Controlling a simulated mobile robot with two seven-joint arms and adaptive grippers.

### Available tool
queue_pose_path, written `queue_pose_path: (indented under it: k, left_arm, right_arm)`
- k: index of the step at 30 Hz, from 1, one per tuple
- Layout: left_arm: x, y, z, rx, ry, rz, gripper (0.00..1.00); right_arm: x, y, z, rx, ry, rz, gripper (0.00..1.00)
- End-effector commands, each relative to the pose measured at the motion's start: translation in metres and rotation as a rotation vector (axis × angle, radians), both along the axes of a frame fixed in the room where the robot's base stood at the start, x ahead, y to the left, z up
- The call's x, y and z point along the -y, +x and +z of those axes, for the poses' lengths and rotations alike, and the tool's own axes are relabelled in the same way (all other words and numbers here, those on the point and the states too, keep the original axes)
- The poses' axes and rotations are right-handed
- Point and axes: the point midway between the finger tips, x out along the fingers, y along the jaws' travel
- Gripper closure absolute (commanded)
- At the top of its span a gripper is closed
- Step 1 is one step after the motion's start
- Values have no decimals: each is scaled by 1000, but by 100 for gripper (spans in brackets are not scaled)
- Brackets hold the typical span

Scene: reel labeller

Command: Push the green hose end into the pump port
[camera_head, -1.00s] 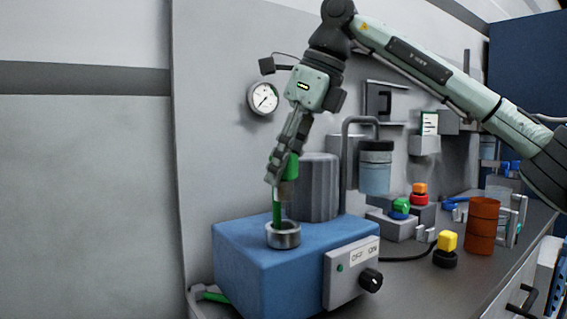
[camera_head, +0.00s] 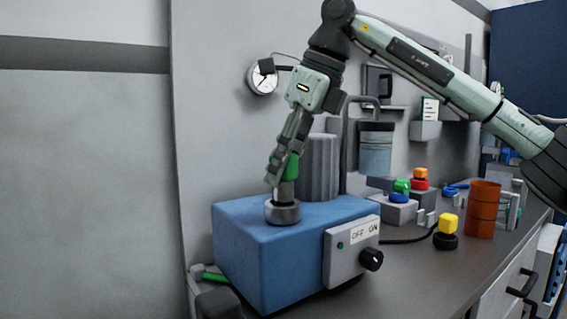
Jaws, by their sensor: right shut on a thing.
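My right gripper (camera_head: 275,182) is shut on the green hose end (camera_head: 292,167), just above the pump port (camera_head: 283,213). The port is a short round metal collar on top of the blue pump box (camera_head: 255,250). Green shows beside the fingers, with a grey fitting (camera_head: 285,192) below it. The fitting stands nearly upright and meets the port's opening. The fingers and the collar hide how deep it sits. Another piece of green hose (camera_head: 214,276) shows low at the box's left side. My left gripper does not show.
A ribbed grey cylinder (camera_head: 320,167) stands close behind the port. A switch panel (camera_head: 352,252) with a black knob (camera_head: 371,260) is on the box's front. Coloured buttons, a yellow block (camera_head: 447,224) and an orange cup (camera_head: 483,210) stand to the right on the bench.

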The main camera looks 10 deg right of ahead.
Motion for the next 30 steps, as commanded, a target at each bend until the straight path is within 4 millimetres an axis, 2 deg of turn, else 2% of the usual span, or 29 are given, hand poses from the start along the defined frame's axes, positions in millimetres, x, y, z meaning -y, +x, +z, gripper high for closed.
queue_pose_path:
  k: [16,30]
  left_arm:
    - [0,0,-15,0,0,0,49]
    - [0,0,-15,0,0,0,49]
  right_arm:
    - [0,0,-23,0,1,0,100]
    - [0,0,-24,0,1,0,100]
